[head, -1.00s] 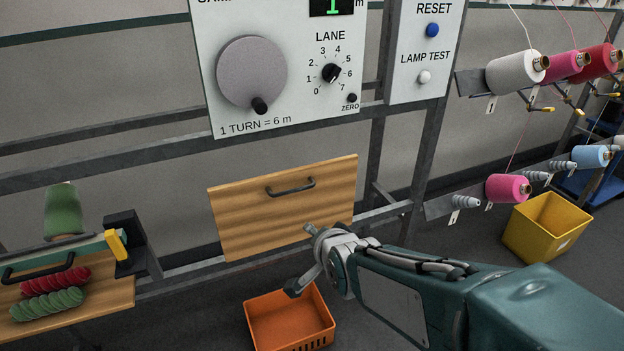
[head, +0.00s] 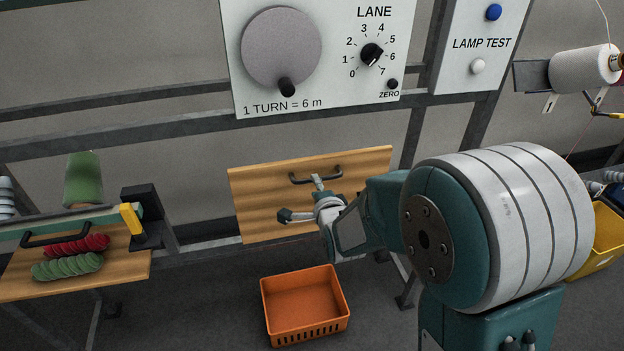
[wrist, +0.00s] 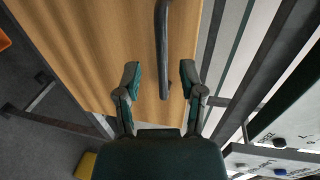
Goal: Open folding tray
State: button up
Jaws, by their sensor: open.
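The folding tray is a wooden panel (head: 265,195) hanging upright, folded down against the grey frame. Its dark bar handle (head: 303,182) is near the top edge. In the wrist view the panel (wrist: 95,50) fills the middle, and the handle (wrist: 162,50) runs down between my fingers. My gripper (head: 302,198) is open in front of the panel, one fingertip near the handle in the head view. In the wrist view my gripper (wrist: 161,78) has a finger on each side of the handle's near end, with gaps visible. Contact with the handle cannot be told.
An orange crate (head: 305,305) stands on the floor below the panel. A control board (head: 330,95) with a crank and lane dial is above. At left, a wooden shelf (head: 120,265) holds red and green yarn. A yellow bin (head: 608,240) is at right.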

jog(key=w, duration=0.4)
jog(key=shift+w+d+f, duration=0.1)
jog(key=shift+d+f, duration=0.15)
jog(key=shift+f, duration=0.15)
jog(key=shift+a, duration=0.6)
jog(key=c, duration=0.3)
grip_shut()
jog(key=shift+d, duration=0.3)
